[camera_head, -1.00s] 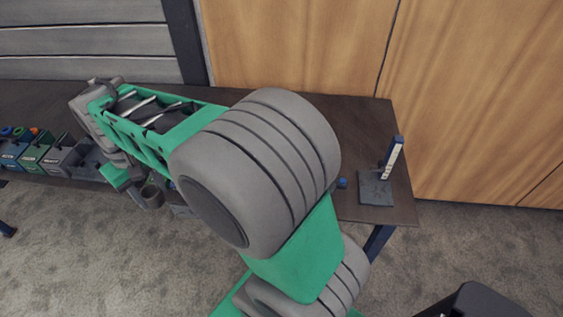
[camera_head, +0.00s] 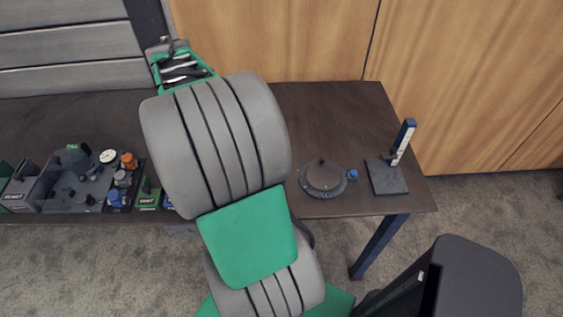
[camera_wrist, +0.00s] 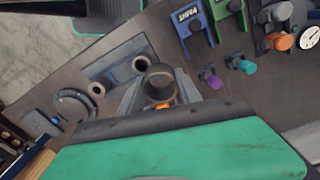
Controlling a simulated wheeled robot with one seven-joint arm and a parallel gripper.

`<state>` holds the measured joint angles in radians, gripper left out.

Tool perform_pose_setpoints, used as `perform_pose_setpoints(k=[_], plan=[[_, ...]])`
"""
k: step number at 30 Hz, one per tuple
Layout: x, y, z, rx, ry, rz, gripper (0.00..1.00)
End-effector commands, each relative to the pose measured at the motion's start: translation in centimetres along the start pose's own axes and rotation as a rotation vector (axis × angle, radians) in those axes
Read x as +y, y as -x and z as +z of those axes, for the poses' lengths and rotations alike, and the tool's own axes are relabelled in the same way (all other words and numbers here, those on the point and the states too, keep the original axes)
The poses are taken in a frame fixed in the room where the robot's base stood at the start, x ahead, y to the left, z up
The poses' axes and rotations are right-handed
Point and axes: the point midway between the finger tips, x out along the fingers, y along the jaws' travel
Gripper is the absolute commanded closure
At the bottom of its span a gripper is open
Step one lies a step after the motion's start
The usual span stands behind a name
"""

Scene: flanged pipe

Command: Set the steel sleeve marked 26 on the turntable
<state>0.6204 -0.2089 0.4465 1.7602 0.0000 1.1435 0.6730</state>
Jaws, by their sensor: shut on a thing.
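The turntable (camera_head: 325,176) is a dark grey round disc with a small central pin and a blue knob at its right side, near the table's front edge. Nothing stands on it. A dark round disc at the left of the wrist view (camera_wrist: 75,105) looks like the same turntable. In the head view my arm hides the gripper and sleeve.
A blue stand with an upright scale (camera_head: 388,178) is right of the turntable. Labelled holders, a grey fixture (camera_head: 77,185) and coloured knobs crowd the left. Table behind the turntable is clear.

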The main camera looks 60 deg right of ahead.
Motion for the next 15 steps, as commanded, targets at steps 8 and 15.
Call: perform_pose_setpoints(k=[8,15], plan=[[15.6,-5.0,-8.6,0.000,-0.928,0.000,1.00],[28.0,-7.8,-10.1,0.000,-1.582,0.000,1.00]])
